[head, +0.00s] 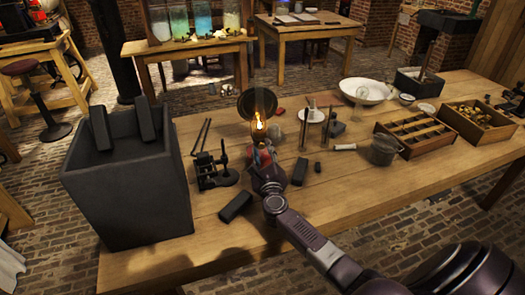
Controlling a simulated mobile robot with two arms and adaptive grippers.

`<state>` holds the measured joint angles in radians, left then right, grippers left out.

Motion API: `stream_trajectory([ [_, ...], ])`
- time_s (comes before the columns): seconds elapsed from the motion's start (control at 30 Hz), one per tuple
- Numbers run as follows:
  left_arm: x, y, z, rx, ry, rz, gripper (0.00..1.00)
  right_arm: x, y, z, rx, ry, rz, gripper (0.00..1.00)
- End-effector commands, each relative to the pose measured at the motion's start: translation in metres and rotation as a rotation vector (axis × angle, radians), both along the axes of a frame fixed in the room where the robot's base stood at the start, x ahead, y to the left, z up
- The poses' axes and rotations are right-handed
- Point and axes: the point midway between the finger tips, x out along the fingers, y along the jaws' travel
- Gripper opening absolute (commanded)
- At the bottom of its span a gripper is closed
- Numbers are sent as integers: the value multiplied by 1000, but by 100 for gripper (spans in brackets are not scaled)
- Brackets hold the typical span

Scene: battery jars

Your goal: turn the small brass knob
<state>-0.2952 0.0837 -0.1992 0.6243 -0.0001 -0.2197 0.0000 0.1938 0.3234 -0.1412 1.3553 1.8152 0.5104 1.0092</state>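A lit oil lamp (258,124) with a round dark reflector behind its flame stands on the wooden table (350,228). I cannot make out the small brass knob; the lamp's lower part is largely covered by my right gripper (262,160). My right arm comes in from the lower right, and the gripper is at the lamp's base, just below the flame. A bit of red and pale blue shows around the fingertips. The fingers are too small and dark to tell whether they are open or shut, or touching the lamp. My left gripper is not in view.
A tall dark bin (130,190) holding dark slabs stands at the left. A small black apparatus (217,172) and a dark block (235,206) lie close left of my gripper. Rods, a metal cup (384,149), a white bowl (365,91) and wooden trays (413,131) stand right. The front right tabletop is clear.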

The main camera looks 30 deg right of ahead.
Motion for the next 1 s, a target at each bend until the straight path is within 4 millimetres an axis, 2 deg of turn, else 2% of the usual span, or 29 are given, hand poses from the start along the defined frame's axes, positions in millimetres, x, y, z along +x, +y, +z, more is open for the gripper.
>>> stream_trajectory([
  [0.13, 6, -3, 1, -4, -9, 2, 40, 0, 0, 0, 0, 0, 0, 32],
  [0.43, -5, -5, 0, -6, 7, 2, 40, 0, 0, 0, -1, 0, 0, 0],
  [0.77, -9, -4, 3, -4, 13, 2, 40, 0, 1, 1, -25, 13, 1, 0],
  [1.0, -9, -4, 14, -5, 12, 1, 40, 0, 1, 2, -132, 66, 0, 0],
])
